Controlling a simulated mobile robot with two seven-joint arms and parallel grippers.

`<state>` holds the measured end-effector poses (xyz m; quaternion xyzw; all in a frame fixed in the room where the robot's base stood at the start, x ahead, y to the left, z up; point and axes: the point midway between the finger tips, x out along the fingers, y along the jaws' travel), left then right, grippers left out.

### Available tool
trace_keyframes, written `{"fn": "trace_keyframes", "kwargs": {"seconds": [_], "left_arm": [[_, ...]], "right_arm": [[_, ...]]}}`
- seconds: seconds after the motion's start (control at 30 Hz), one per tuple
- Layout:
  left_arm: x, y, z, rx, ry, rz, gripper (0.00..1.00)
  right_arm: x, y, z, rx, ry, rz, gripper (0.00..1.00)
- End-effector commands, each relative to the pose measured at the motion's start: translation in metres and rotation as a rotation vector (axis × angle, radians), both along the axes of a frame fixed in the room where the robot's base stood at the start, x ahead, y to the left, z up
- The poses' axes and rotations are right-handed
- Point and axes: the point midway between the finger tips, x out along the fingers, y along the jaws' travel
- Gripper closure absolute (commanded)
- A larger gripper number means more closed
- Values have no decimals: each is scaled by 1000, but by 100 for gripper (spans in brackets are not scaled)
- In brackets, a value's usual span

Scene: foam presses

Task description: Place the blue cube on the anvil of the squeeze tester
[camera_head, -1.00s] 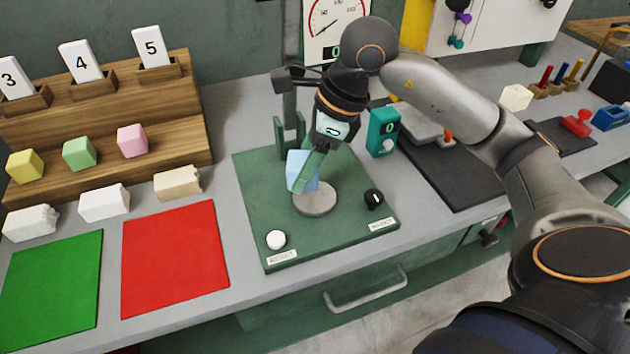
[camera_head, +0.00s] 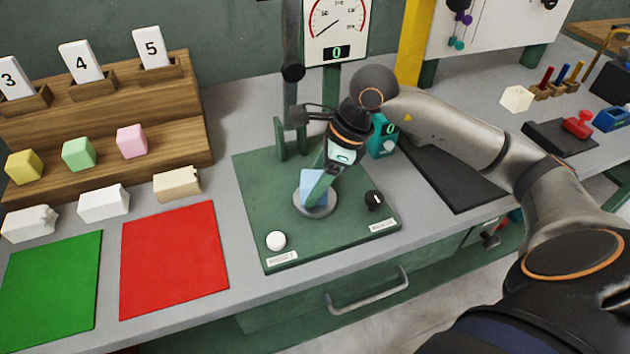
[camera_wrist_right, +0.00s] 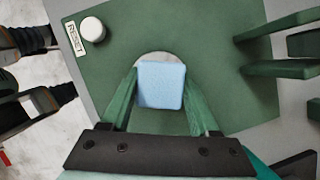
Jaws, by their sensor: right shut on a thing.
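The light blue cube (camera_head: 313,186) is between the fingers of my right gripper (camera_head: 318,190), which is shut on it. The cube is at the round grey anvil (camera_head: 301,203) of the green squeeze tester (camera_head: 262,180), over the disc. I cannot tell for sure whether its underside touches the disc. In the right wrist view the cube (camera_wrist_right: 161,84) sits between the green fingers (camera_wrist_right: 162,92), with the anvil (camera_wrist_right: 150,57) showing at its far edge. My left gripper is not in view.
The tester base carries a white button (camera_head: 276,240) and a black knob (camera_head: 374,198). Its gauge (camera_head: 336,25) reads 0. Green (camera_head: 50,290) and red (camera_head: 172,260) mats lie at left, near a wooden rack (camera_head: 170,140) with yellow, green and pink cubes. A teal device (camera_head: 383,138) stands right.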

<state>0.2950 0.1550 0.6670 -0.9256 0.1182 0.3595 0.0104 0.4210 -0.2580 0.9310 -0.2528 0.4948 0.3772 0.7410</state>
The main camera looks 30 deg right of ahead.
Motion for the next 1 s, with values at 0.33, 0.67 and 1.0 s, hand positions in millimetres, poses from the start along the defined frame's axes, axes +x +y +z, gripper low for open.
{"fn": "trace_keyframes", "kwargs": {"seconds": [0.33, 0.67, 1.0], "left_arm": [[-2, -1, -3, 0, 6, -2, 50], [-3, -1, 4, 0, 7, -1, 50], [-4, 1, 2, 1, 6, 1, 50]], "right_arm": [[0, 0, -2, 0, 0, 0, 9], [0, 0, 4, 0, 0, -1, 9], [-14, -22, 66, -2, -5, -3, 9]]}}
